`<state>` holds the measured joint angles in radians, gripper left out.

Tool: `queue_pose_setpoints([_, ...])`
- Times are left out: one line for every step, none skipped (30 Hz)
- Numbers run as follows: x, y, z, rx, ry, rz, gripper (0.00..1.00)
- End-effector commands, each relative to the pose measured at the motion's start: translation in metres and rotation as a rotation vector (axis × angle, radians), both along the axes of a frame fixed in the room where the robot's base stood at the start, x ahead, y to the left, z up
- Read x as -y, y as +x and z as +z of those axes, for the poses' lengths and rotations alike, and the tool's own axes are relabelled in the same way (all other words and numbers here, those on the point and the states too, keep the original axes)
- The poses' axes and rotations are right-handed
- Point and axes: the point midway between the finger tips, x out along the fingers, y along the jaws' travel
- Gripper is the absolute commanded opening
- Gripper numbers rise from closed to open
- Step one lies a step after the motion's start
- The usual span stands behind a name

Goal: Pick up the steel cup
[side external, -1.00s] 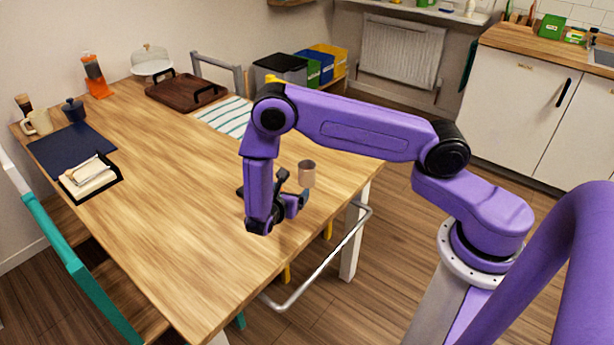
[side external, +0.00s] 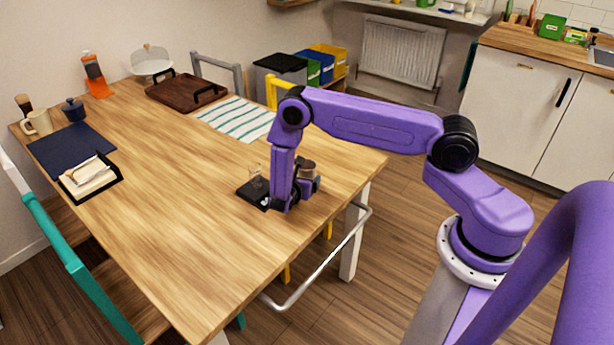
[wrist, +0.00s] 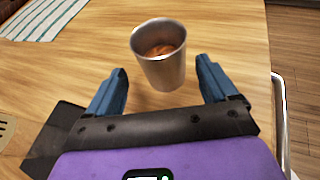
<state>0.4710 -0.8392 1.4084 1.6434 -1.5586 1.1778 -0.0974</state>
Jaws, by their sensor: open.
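The steel cup (wrist: 163,72) stands upright on the wooden table in the wrist view, with something brown inside it. My gripper (wrist: 163,80) is open, its two blue fingers pointing at the cup, one to each side of its lower part. No finger visibly touches the cup. In the side external view the cup (side external: 308,167) is partly hidden behind my gripper (side external: 311,184), which is low over the table near its right edge.
A striped cloth (side external: 237,118) and a brown tray (side external: 186,92) lie farther back. The middle of the table is clear.

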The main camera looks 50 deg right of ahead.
Motion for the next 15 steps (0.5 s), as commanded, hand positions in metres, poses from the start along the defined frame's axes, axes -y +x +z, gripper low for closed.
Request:
queue_pose_setpoints([0.008, 0.000, -0.003, -0.001, 0.000, -0.004, 0.86])
queue_pose_setpoints([0.012, 0.001, -0.005, -0.001, 0.000, -0.004, 0.86])
queue_pose_setpoints([0.018, 0.002, -0.007, -0.001, 0.000, -0.005, 0.86])
queue_pose_setpoints([0.022, 0.003, -0.009, -0.001, 0.000, -0.004, 0.86])
queue_pose_setpoints([0.025, 0.004, -0.011, 0.000, 0.000, -0.003, 0.86])
queue_pose_setpoints([0.029, 0.006, -0.012, 0.001, 0.000, -0.004, 0.86])
queue_pose_setpoints([0.032, 0.008, -0.014, 0.000, 0.001, -0.004, 0.86])
queue_pose_setpoints([0.034, 0.009, -0.015, 0.001, 0.000, -0.003, 0.86])
queue_pose_setpoints([0.036, 0.010, -0.016, 0.001, 0.001, -0.002, 0.86])
queue_pose_setpoints([0.037, 0.010, -0.016, 0.000, 0.001, -0.001, 0.86])
queue_pose_setpoints([0.038, 0.011, -0.017, 0.000, 0.001, 0.000, 0.86])
queue_pose_setpoints([0.039, 0.011, -0.017, 0.000, 0.001, 0.000, 0.86])
queue_pose_setpoints([0.039, 0.011, -0.017, 0.000, 0.001, 0.000, 0.86])
queue_pose_setpoints([0.039, 0.011, -0.017, 0.000, 0.001, 0.000, 0.86])
queue_pose_setpoints([0.039, 0.011, -0.017, 0.000, 0.001, 0.000, 0.86])
